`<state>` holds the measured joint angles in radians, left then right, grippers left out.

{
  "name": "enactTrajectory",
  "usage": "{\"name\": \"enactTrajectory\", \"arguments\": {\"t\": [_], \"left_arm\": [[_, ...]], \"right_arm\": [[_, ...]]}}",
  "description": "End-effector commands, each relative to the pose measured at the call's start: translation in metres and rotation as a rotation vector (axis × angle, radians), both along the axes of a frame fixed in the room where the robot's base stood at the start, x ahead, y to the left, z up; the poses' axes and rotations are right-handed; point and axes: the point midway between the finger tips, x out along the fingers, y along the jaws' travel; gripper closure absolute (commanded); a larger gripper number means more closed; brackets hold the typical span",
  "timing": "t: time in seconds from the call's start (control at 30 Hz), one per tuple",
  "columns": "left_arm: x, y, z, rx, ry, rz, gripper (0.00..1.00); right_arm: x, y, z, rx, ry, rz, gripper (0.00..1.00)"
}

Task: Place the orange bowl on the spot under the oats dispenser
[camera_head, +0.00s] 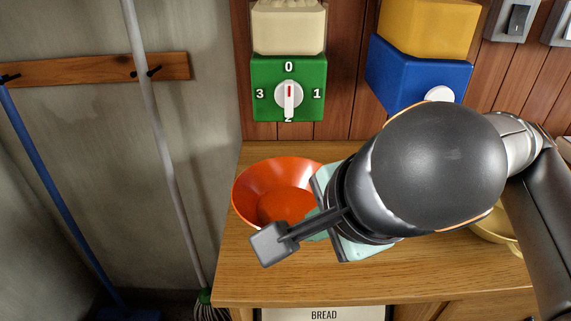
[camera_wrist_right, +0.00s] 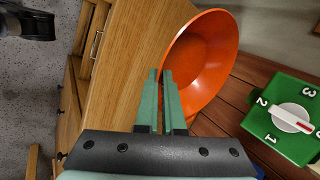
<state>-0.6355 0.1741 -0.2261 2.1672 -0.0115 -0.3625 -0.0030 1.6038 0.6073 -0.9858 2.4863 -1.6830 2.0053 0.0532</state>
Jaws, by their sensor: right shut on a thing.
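The orange bowl (camera_head: 275,178) is upright over the wooden counter, in front of and below the green dispenser (camera_head: 267,75); it also shows in the right wrist view (camera_wrist_right: 208,60). My right gripper (camera_wrist_right: 162,76) is shut on the bowl's near rim, its two green fingers close together there. In the head view my right wrist hides the bowl's right side and most of the fingers. I cannot tell whether the bowl's base touches the counter. No oats label is readable on the dispensers, and no marked spot is visible.
A blue dispenser (camera_head: 410,75) with a yellow top is to the right of the green one. A yellowish dish (camera_head: 497,228) sits partly hidden behind my right arm. The wooden counter (camera_head: 245,275) has bare room at its front left. Broom handles stand left.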

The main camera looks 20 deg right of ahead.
Motion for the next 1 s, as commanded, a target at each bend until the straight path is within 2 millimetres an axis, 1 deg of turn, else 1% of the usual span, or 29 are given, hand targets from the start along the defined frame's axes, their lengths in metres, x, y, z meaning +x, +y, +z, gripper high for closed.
{"name": "enactTrajectory", "arguments": {"t": [0.03,0.17,0.27,0.4,0.5,0.73,0.83,0.9,1.0], "left_arm": [[-0.008,-0.002,0.002,-0.003,0.064,0.002,0.5],[-0.03,-0.006,-0.019,-0.006,0.221,0.003,0.5],[-0.051,-0.009,-0.033,-0.01,0.341,0.005,0.5],[-0.048,-0.01,-0.032,-0.011,0.334,0.003,0.5],[-0.048,-0.01,-0.032,-0.011,0.333,0.002,0.5],[-0.047,-0.011,-0.028,-0.012,0.331,0.001,0.5],[-0.047,-0.011,-0.03,-0.011,0.331,0.001,0.5],[-0.047,-0.011,-0.03,-0.011,0.331,0.001,0.5],[-0.047,-0.011,-0.03,-0.011,0.33,0.001,0.5]], "right_arm": [[0.005,-0.002,0.01,0.001,0.008,-0.005,1.0],[0.017,-0.005,0.01,0.001,0.007,-0.003,1.0],[0.024,-0.008,0.009,-0.003,0.006,-0.002,1.0],[0.063,-0.02,0.002,-0.002,0.002,-0.01,1.0],[0.087,-0.026,0.002,-0.001,0.0,-0.007,1.0],[0.133,-0.039,0.002,-0.002,-0.001,-0.003,1.0],[0.132,-0.039,-0.016,-0.005,0.001,0.003,1.0],[0.132,-0.038,-0.023,-0.004,0.0,0.004,1.0],[0.132,-0.038,-0.029,-0.002,-0.002,0.002,1.0]]}}
